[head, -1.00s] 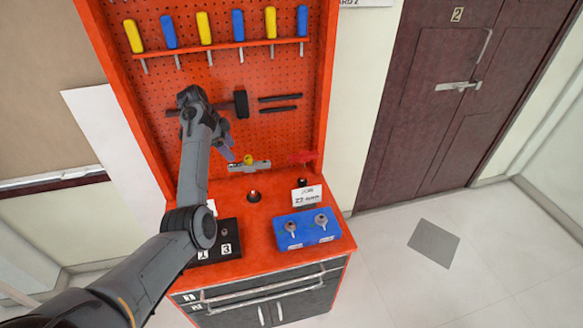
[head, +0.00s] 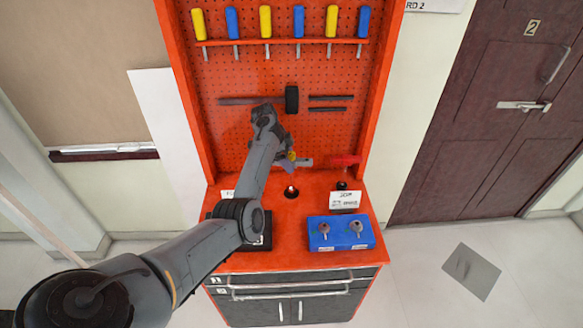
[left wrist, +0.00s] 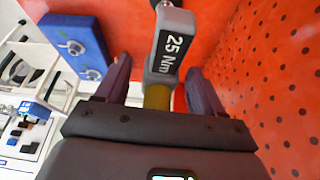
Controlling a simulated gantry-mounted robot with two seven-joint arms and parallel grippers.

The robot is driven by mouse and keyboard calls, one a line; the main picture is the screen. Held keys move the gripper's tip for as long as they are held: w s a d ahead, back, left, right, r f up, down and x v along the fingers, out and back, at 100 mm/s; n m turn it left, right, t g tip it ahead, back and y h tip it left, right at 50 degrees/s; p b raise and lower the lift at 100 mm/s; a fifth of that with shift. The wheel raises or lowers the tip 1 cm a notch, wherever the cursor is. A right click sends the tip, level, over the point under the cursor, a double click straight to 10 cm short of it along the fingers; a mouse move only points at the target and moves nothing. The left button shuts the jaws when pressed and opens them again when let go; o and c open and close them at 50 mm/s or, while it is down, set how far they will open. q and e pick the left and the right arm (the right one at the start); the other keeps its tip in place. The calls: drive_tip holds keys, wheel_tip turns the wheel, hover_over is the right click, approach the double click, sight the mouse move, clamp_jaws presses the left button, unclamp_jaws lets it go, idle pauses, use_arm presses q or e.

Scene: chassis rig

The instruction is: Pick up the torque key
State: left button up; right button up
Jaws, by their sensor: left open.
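The torque key appears to be the grey piece labelled "25 Nm" (left wrist: 170,48) with a yellow part below it, in the left wrist view. In the head view its yellow part (head: 291,156) shows at the foot of the pegboard, beside a pale grey bar. My left gripper (head: 287,162) is there, partly covering it. In the left wrist view the open fingers of the left gripper (left wrist: 158,75) stand on either side of the key, with gaps visible. The key's lower end is hidden behind the gripper body. My right gripper is out of view.
A blue block (head: 340,244) with two round-headed pieces stands on the red bench top (head: 290,255), behind it a white card (head: 344,200). Yellow and blue screwdrivers hang above. My forearm covers a black box.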

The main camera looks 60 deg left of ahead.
sight(292, 154)
use_arm(q)
drive_tip(key=shift+w+d+f, duration=0.1)
drive_tip(key=shift+w+f, duration=0.05)
drive_tip(key=shift+f, duration=0.3)
clamp_jaws()
drive_tip(key=shift+r, duration=0.15)
drive_tip(key=shift+r, duration=0.6)
drive_tip(key=r, duration=0.3)
drive_tip(key=shift+w+d+p, duration=0.15)
drive_tip(key=shift+d+p, duration=0.2)
drive_tip(key=w+d+r, duration=0.3)
drive_tip(key=d+r, duration=0.3)
drive_tip(key=d, duration=0.4)
drive_tip(key=shift+w+d+r+p, duration=0.2)
drive_tip(key=shift+r+p, duration=0.1)
drive_tip(key=shift+p, duration=0.1)
drive_tip(key=shift+a, duration=0.15)
